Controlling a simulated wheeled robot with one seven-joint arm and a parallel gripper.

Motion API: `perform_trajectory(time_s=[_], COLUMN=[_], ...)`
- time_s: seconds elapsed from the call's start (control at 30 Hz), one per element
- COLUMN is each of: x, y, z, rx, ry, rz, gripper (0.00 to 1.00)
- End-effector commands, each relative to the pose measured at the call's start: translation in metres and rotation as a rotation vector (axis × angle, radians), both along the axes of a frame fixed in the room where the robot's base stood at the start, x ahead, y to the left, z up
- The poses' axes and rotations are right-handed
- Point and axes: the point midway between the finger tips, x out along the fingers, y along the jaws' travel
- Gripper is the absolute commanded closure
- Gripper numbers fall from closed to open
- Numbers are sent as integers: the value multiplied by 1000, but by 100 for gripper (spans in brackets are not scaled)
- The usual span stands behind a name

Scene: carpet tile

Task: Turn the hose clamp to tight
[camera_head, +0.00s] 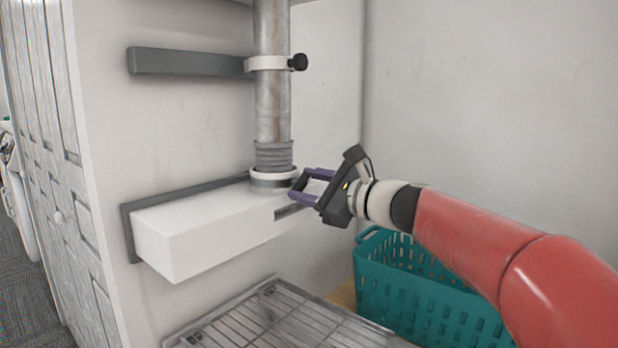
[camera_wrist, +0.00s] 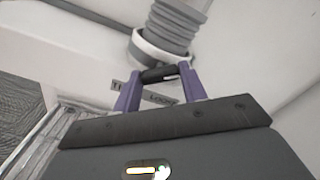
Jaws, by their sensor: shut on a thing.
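The hose clamp (camera_head: 272,182) is a pale ring with a grey band around the foot of a grey ribbed hose (camera_head: 274,156), on top of a white box (camera_head: 195,235). In the wrist view, the clamp (camera_wrist: 146,50) has a short black handle (camera_wrist: 160,74) pointing toward me. My gripper (camera_head: 297,184) reaches in from the right, its two purple fingers beside the clamp. In the wrist view, my gripper (camera_wrist: 158,71) is shut on the black handle. A label (camera_wrist: 158,98) on the box front is partly hidden by a finger; "LOOSE" seems to show on its right.
A metal pipe (camera_head: 271,105) rises above the hose, held by a wall bracket (camera_head: 190,62) with a black knob (camera_head: 298,62). A teal basket (camera_head: 425,295) stands below my arm. A wire rack (camera_head: 275,320) lies below the box. Walls stand behind and right.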

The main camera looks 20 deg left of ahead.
Motion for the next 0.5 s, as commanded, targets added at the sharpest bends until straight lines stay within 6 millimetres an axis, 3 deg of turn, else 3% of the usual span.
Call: perform_trajectory(time_s=[0.5], x=[0], y=[0], z=[-3], rx=[169], ry=[419], rz=[-1], gripper=[81])
